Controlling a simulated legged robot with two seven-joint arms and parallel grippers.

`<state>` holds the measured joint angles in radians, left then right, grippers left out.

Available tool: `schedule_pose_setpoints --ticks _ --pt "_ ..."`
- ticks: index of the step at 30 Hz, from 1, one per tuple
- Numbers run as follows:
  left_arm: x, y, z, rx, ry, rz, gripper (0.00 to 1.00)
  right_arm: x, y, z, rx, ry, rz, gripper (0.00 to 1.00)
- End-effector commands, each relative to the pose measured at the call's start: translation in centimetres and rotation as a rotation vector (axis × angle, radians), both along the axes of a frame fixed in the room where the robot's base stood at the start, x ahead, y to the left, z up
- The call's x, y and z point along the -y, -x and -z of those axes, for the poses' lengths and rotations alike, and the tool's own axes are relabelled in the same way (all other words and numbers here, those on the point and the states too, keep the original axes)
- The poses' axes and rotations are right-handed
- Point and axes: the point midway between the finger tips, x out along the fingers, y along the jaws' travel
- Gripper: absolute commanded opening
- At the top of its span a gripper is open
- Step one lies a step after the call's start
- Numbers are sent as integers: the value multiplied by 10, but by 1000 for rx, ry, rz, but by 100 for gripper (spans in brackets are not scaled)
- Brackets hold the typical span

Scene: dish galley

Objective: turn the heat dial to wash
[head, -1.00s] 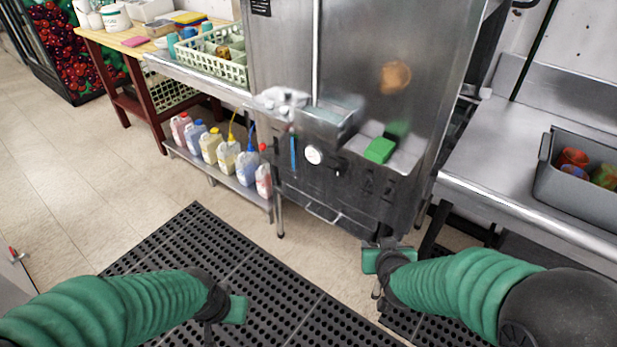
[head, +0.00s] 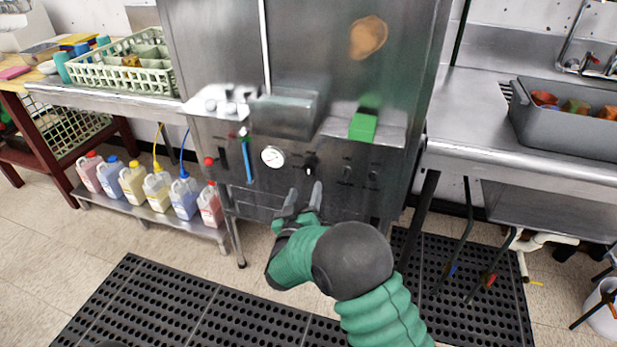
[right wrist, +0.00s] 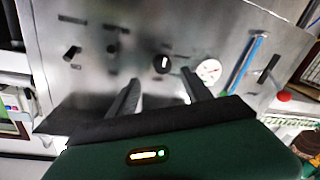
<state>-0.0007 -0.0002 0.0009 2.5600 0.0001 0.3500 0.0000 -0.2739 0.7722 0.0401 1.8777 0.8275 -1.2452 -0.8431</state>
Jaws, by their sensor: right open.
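The heat dial seems to be the black round knob (head: 310,162) with a white mark, on the steel machine's lower front panel. It also shows in the right wrist view (right wrist: 161,64), ahead of my fingers and roughly between their tips. My right gripper (head: 304,191) is open and empty, just below the knob in the head view. Its two fingers also show in the right wrist view (right wrist: 160,79), apart from the knob as far as I can tell. No wash label is readable. My left gripper is out of view.
A white round gauge (head: 273,157) and a blue strip (head: 248,160) sit left of the knob. A red button (head: 209,161) is farther left. A green block (head: 363,127) rests on the ledge above right. Several jugs (head: 158,192) stand on a low shelf.

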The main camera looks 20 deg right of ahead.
Motion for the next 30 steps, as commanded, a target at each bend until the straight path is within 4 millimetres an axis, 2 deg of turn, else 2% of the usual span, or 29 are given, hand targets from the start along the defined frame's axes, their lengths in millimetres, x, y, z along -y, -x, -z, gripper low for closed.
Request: schedule_pose_setpoints --ticks 3,9,14,21,23,30 --pt "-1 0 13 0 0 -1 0 14 -28 4 2 0 2 58" --pt "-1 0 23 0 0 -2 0 34 -66 3 2 -1 0 58" --pt "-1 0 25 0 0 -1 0 42 -80 1 0 -1 -1 58" --pt "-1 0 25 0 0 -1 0 41 -81 0 0 0 -3 58" --pt "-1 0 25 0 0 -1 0 41 -81 0 0 0 -3 53" --pt "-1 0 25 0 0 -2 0 40 -81 0 -1 0 -4 21"
